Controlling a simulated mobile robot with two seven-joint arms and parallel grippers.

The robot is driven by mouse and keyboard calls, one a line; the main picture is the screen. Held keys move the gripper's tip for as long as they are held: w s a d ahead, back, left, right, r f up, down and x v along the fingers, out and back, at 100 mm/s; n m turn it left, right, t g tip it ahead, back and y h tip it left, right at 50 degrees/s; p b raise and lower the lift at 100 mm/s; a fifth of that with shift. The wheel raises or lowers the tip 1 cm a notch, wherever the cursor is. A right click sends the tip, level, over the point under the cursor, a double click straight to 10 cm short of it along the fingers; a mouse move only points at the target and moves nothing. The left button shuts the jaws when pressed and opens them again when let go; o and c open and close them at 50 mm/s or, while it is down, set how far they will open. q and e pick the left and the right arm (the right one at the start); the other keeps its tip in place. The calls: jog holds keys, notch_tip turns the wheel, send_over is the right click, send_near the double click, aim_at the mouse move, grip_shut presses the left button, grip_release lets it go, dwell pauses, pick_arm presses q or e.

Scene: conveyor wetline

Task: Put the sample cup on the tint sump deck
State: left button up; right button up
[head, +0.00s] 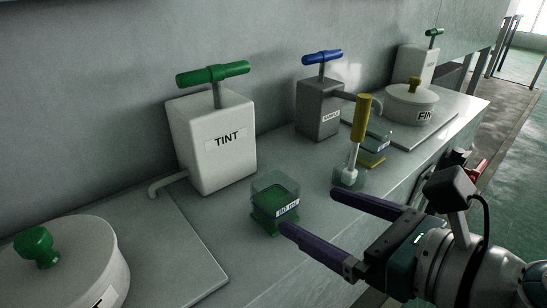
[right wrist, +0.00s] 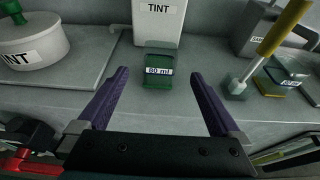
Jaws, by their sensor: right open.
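The sample cup (head: 275,203), clear with green in its lower part and an "80 ml" label, stands upright on the bench in front of the white TINT pump box (head: 212,140). It also shows in the right wrist view (right wrist: 160,72). My right gripper (head: 310,211) is open and empty. In the right wrist view its two purple fingers point toward the cup, which appears between and just beyond the fingertips. The grey slab (head: 190,250) at left, which looks like the tint sump deck, carries a round white lidded pot (head: 85,262). My left gripper is not in view.
A yellow-handled tool (head: 361,125) stands in a small clear holder right of the cup. Behind it are another clear cup (head: 374,153) and a grey pump box (head: 319,108) with a blue handle. A spout (head: 165,185) from the TINT box reaches the slab. The slab's front right is bare.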

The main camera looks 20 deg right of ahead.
jog(key=s+d+r+m+g+h, duration=0.1)
jog(key=s+d+m+h, duration=0.2)
jog(key=m, duration=0.8)
jog(key=s+d+r+m+g+h, duration=0.1)
jog(key=d+m+h, duration=0.35)
jog(key=m, duration=0.65)
jog(key=s+a+f+m+g+y, duration=0.1)
jog(key=s+a+f+m+g, duration=0.1)
jog(key=s+m+g, duration=0.2)
jog(key=s+a+f+m+g+y, duration=0.1)
jog(key=s+a+f+m+g, duration=0.1)
jog(key=s+m, duration=0.7)
jog(key=a+m+g, duration=0.1)
jog(key=m+g, duration=0.1)
jog(key=m, duration=0.1)
jog(key=shift+s+y, duration=0.2)
jog(key=shift+y, duration=0.15)
jog(key=shift+a, duration=0.15)
